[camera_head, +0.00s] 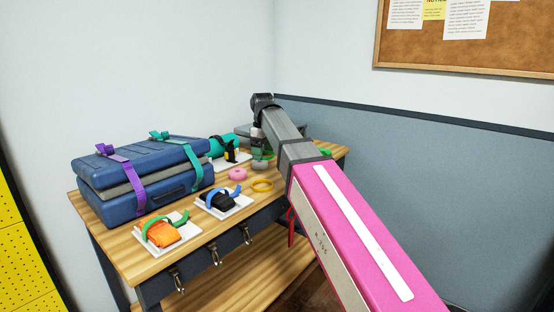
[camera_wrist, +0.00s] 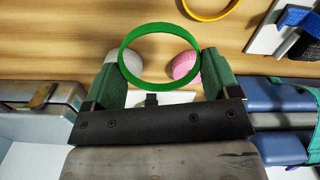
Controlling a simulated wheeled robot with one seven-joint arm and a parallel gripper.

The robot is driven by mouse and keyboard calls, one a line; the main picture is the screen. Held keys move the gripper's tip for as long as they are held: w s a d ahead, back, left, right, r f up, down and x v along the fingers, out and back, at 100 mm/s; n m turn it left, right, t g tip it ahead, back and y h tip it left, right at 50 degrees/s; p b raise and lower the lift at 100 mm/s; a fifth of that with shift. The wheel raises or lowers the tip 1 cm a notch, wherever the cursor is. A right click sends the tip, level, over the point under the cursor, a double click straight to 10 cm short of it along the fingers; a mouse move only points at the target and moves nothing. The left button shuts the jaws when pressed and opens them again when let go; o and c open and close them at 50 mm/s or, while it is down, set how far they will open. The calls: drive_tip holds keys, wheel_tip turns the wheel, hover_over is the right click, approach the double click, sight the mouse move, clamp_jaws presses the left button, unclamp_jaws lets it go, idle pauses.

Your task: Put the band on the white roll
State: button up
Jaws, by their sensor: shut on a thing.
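A green band (camera_wrist: 158,84) is held as an open ring between the green-padded fingers of my gripper (camera_wrist: 161,62) in the wrist view. My gripper is shut on it, one finger at each side. The white roll (camera_wrist: 122,65) shows on the wooden table beyond, partly hidden by the left finger and the band. The band is not around the roll; it appears above the table. In the head view the roll (camera_head: 259,164) looks greyish and sits below my gripper (camera_head: 258,148). The height between band and roll is hard to tell.
A pink roll (camera_head: 237,174) sits next to the white one, and a yellow band (camera_head: 261,186) lies near. Strapped blue cases (camera_head: 130,185) fill the table's left part. White trays with an orange item (camera_head: 166,234) and a black item (camera_head: 222,200) stand in front.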

drive_tip(key=a, duration=0.1)
drive_tip(key=a+r, duration=0.2)
drive_tip(key=shift+s+a, duration=0.25)
drive_tip(key=w, duration=0.3)
drive_tip(key=w+f, duration=0.1)
drive_tip(key=w, duration=0.6)
drive_tip(key=shift+w+d+f, duration=0.25)
drive_tip(key=shift+d+f, duration=0.15)
drive_tip(key=shift+f, duration=2.85)
drive_tip(key=shift+f, duration=1.2)
drive_tip(key=o, duration=0.8)
drive_tip(key=shift+c, duration=0.2)
drive_tip(key=shift+r, duration=0.2)
drive_tip(key=shift+r, duration=3.85)
